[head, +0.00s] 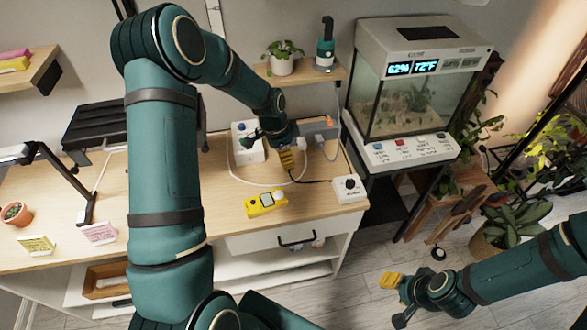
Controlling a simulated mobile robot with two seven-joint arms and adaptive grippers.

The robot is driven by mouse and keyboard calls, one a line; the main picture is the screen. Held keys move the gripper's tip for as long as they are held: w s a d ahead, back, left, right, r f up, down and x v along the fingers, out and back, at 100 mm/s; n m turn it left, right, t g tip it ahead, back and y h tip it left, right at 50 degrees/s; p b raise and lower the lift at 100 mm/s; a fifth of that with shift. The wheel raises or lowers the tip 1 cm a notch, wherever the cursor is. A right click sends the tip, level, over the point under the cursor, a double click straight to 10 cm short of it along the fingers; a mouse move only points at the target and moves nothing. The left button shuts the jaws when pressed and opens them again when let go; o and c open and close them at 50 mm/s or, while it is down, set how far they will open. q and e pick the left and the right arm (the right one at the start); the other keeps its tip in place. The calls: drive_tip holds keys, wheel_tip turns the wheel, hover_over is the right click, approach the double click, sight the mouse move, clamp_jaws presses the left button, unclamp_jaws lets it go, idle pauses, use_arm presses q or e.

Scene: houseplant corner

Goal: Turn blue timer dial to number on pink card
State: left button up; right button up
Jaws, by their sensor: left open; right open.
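A white timer box (254,155) stands at the back of the wooden bench, with a small dark-blue dial (241,127) on its face. My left gripper (269,150) is open at the box's right side, and one finger overlaps the box in the picture. I cannot tell whether it touches the box or dial. The dial's setting is too small to read. A pink card (99,233) stands at the front of the bench, left of my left arm; its number is not legible. My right gripper (397,299) is open and empty, low over the floor, right of the bench.
A white box with a black knob (348,188) sits at the bench's right end. A yellow meter (266,205) lies near the front edge. A yellow card (37,245) stands beside the pink one. Cables cross the bench around the timer. A terrarium (410,95) stands at right.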

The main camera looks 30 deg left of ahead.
use_arm(q)
drive_tip(key=shift+n, duration=0.6)
drive_tip(key=shift+s+d+f, duration=0.3)
drive_tip(key=shift+d+f, duration=0.35)
drive_tip(key=shift+d, duration=0.15)
drive_tip(key=shift+s+d+f, duration=0.25)
drive_tip(key=shift+d+f, duration=0.4)
drive_tip(key=shift+d, duration=0.1)
